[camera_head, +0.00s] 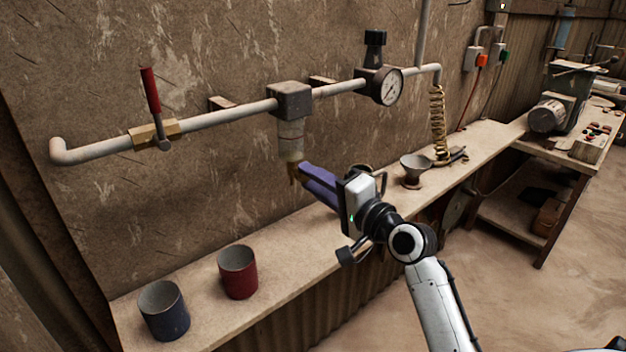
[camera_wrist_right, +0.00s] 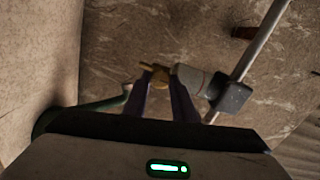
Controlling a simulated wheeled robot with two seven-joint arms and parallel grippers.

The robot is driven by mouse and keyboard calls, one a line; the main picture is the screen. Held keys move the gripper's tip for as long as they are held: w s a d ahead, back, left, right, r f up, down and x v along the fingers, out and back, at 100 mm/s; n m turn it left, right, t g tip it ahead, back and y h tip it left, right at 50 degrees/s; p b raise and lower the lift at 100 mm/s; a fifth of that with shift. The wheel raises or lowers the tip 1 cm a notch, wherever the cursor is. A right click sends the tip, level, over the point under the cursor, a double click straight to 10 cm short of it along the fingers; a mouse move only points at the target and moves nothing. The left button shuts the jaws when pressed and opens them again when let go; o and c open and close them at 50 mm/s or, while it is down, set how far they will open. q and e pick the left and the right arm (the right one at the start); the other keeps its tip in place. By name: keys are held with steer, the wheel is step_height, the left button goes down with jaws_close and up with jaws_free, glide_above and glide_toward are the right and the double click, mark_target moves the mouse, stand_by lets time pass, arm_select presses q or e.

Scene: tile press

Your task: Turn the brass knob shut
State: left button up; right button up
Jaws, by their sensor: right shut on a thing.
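The brass knob (camera_head: 293,172) sits at the bottom of the filter bowl (camera_head: 290,137), which hangs from a dark block (camera_head: 291,100) on the wall pipe. My right gripper (camera_head: 302,172) reaches in from the right, its purple fingers shut on the brass knob. In the right wrist view the knob (camera_wrist_right: 159,75) shows between and just beyond the fingertips (camera_wrist_right: 160,82), with the bowl (camera_wrist_right: 190,79) beside it. The fingers hide part of the knob in the head view. My left gripper is not in view.
A pipe runs along the wall with a red-handled valve (camera_head: 151,92) and a gauge (camera_head: 390,91). A blue cup (camera_head: 164,314) and a red cup (camera_head: 238,274) stand on the bench (camera_head: 290,262). A funnel-like cup (camera_head: 414,167) stands right of the gripper. Bare bench lies below the bowl.

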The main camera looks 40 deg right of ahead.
stand_by(0.3)
steer(key=o, duration=1)
steer(key=shift+o, duration=0.2)
steer(key=shift+s, duration=0.1)
steer(key=s+b, duration=0.1)
steer(key=s, duration=0.9)
steer(key=shift+d+b, duration=0.4)
